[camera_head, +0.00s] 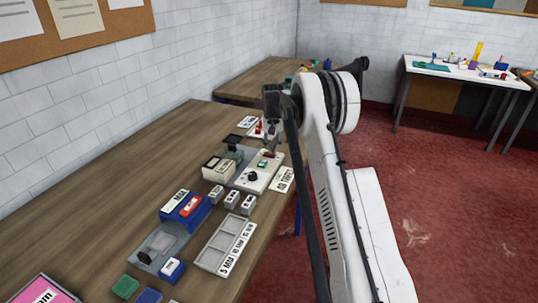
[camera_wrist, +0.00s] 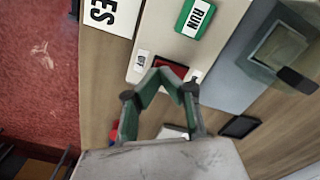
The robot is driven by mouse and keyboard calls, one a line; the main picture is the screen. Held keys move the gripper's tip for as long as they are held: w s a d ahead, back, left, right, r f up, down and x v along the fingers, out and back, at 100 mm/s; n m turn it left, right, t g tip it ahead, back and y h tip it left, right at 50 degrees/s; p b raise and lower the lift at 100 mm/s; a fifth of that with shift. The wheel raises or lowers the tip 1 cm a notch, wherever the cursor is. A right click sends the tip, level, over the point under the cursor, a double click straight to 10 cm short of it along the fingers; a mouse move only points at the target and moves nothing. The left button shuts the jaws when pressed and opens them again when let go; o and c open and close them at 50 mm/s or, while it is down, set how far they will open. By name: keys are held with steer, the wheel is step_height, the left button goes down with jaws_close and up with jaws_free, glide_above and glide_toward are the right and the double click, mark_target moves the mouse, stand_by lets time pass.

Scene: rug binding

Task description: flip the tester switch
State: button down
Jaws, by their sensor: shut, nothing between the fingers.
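The tester is a pale box (camera_head: 258,178) on the table in the head view, with a black knob and a small green mark. In the wrist view the pale box (camera_wrist: 213,45) carries a green RUN label (camera_wrist: 195,17). A red switch (camera_wrist: 175,68) sits between two small white labels and is partly covered by my fingers. My gripper (camera_wrist: 168,78) is shut and empty, its green-grey fingertips overlapping the red switch in the picture. I cannot tell whether they touch it. In the head view my gripper (camera_head: 270,143) is small, over the tester's far end.
A grey plate with a clear block (camera_wrist: 280,47) lies beside the tester in the wrist view. A meter box (camera_head: 218,170), small grey blocks (camera_head: 232,200), a blue box (camera_head: 186,208) and a divided tray (camera_head: 222,245) stand nearby. The table's left side is clear.

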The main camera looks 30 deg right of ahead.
steer(key=shift+f+b, duration=0.35)
steer(key=shift+f, duration=0.15)
stand_by(0.3)
steer(key=shift+r+p, duration=0.95)
steer(key=shift+r, duration=2.55)
